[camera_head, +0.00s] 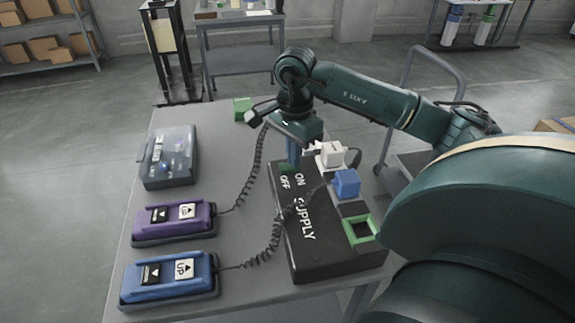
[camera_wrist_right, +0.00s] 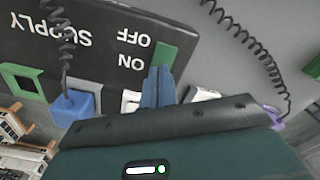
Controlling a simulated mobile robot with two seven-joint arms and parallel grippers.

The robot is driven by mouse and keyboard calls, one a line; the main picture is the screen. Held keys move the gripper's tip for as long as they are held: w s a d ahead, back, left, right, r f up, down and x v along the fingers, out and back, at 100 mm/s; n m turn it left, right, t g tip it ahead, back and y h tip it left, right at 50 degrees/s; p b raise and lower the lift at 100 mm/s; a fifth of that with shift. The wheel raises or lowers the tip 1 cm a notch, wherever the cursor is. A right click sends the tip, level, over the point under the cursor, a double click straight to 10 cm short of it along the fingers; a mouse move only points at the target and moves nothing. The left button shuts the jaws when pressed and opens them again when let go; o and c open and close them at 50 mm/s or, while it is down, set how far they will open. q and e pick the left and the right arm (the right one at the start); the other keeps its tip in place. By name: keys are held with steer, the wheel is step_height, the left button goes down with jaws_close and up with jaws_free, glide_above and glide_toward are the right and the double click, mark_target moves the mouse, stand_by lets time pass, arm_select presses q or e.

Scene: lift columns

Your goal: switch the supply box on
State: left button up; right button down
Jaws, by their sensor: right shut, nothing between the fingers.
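The black supply box (camera_head: 315,262) lies on the grey table, lettered SUPPLY, ON and OFF. Its green switch (camera_head: 285,169) is at the box's far end beside the lettering and is partly hidden by my fingers. The switch also shows in the right wrist view (camera_wrist_right: 168,56). My right gripper (camera_head: 293,165) is shut and empty, pointing down, with its blue fingertips (camera_wrist_right: 158,72) at the switch on the ON side. I cannot tell whether they touch it, or which way the switch is set. My left gripper is not in view.
A white plug (camera_head: 330,154) and a blue plug (camera_head: 346,184) sit along the box's right side, near an empty green socket frame (camera_head: 361,229). Purple (camera_head: 172,219) and blue (camera_head: 168,279) pendants and a clear-lidded case (camera_head: 170,158) stand left. A green plug (camera_head: 242,107) lies behind.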

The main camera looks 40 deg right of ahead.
steer(key=shift+f, duration=0.2)
steer(key=shift+r, duration=0.15)
steer(key=shift+r+p, duration=2.5)
steer(key=shift+r, duration=0.95)
